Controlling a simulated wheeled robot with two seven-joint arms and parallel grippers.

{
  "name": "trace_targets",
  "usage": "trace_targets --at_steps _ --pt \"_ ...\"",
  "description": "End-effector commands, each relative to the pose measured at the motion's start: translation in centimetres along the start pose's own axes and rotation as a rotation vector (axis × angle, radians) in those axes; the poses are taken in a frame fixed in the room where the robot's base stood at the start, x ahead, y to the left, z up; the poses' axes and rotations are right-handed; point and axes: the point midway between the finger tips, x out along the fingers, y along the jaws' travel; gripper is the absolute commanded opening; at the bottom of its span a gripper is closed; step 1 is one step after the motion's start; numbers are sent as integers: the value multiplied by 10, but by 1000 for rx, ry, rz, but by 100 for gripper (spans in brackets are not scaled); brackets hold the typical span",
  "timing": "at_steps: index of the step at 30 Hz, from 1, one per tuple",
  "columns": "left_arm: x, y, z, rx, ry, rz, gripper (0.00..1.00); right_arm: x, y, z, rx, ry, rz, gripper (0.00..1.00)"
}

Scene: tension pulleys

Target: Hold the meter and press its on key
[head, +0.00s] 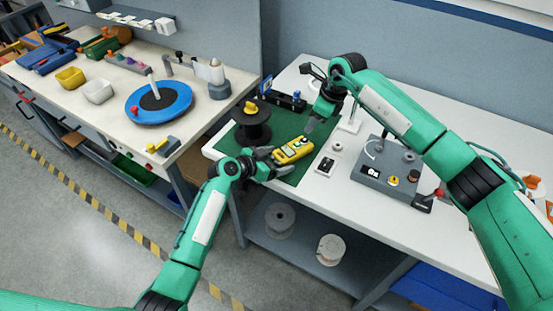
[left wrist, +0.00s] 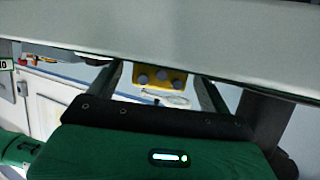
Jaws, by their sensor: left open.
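The yellow meter (head: 293,150) lies on the green mat (head: 293,178) near the front edge of the bench. It has a dark end and a small light display. My left gripper (head: 274,161) is open at the meter's left end, low over the mat. In the left wrist view the meter's yellow end with grey round parts (left wrist: 160,78) shows between the two spread fingers of my left gripper (left wrist: 158,76); no grip on it shows. My right gripper (head: 318,122) hangs above and behind the meter, pointing down; its finger gap is unclear.
A black spool (head: 252,128) with a yellow top stands left of the meter. A small white-and-black plate (head: 325,165) and a grey control box (head: 386,167) are to the right. A blue round turntable (head: 160,104) stands on the left bench. White spools (head: 280,218) sit on the lower shelf.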

Motion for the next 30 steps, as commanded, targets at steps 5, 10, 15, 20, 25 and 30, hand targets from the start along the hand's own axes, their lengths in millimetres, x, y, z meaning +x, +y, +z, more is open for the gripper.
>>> trace_targets --at_steps 5,10,15,20,25,30 --pt "0 0 0 0 0 0 72 0 0 0 0 0 0 36" --pt "0 0 0 0 0 0 39 0 0 0 0 0 0 36" --pt "0 0 0 0 0 0 23 0 0 0 0 0 0 21" --pt "0 0 0 0 0 0 23 0 0 0 0 0 0 0" --pt "0 0 0 0 0 0 23 0 0 0 0 0 0 0" --pt "0 0 0 0 0 0 23 0 0 0 0 0 0 0"
